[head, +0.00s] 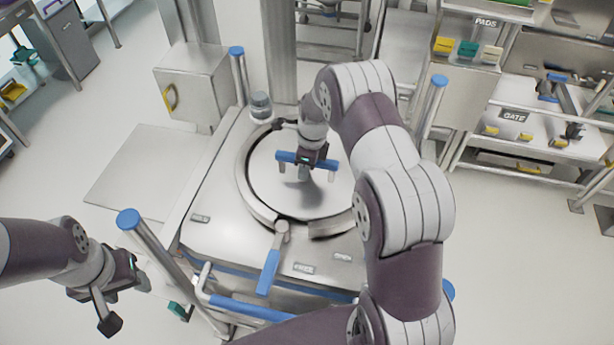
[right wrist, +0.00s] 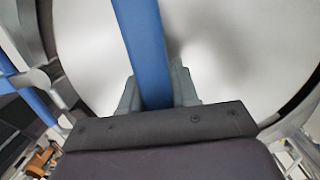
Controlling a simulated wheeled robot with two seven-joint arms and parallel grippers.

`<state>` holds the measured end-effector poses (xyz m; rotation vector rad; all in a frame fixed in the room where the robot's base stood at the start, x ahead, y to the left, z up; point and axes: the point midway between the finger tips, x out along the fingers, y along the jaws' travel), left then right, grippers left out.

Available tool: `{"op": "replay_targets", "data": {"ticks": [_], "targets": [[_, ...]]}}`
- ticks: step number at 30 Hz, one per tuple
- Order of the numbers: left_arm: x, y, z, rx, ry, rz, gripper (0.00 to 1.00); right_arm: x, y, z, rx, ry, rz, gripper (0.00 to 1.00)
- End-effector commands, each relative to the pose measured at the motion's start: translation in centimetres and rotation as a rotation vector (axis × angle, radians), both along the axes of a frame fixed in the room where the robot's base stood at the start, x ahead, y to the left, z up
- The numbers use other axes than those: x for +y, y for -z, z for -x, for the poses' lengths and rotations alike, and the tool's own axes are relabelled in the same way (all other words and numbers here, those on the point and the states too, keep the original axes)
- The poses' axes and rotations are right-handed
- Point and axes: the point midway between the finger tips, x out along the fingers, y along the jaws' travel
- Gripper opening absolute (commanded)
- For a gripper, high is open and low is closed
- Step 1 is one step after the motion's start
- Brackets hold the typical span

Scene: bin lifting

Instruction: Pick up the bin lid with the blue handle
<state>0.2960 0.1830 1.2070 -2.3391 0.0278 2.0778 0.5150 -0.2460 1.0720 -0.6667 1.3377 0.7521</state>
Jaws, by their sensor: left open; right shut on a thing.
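The round steel bin lid (head: 270,190) sits in the middle of the bin's steel top, inside a ring-shaped rim. Its blue bar handle (head: 290,157) stands above the lid on short posts. My right gripper (head: 306,166) reaches down from above and is shut on the blue handle. In the right wrist view, the fingers (right wrist: 158,90) stand on both sides of the blue handle (right wrist: 146,45), with the pale lid (right wrist: 225,50) behind it. I cannot tell whether the lid is raised from the rim. My left gripper (head: 125,300) is open and empty at the lower left, away from the bin.
A lever with a blue grip (head: 269,272) lies at the front of the rim (head: 247,190). Blue-capped posts (head: 129,220) stand at the corners. A steel cabinet (head: 190,88) is behind left. Shelves marked PADS and GATE (head: 515,115) stand at right.

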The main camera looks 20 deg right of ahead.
Motion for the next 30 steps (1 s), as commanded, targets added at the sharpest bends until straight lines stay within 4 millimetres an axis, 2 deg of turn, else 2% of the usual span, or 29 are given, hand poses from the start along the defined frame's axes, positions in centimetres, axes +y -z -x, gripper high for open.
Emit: {"op": "replay_targets", "data": {"ticks": [18,28,30], "targets": [[0.0,0.1,0.0,0.000,0.000,0.000,0.53,0.0,-1.0,-0.3,-0.009,0.000,0.002,0.00],[0.0,2.1,0.0,0.000,0.000,0.000,0.53,-0.1,-4.4,-0.3,-0.011,0.000,0.002,0.00],[0.0,2.4,0.0,0.000,0.000,0.000,0.53,-0.4,-5.1,0.3,-0.009,0.002,0.002,0.00]]}}
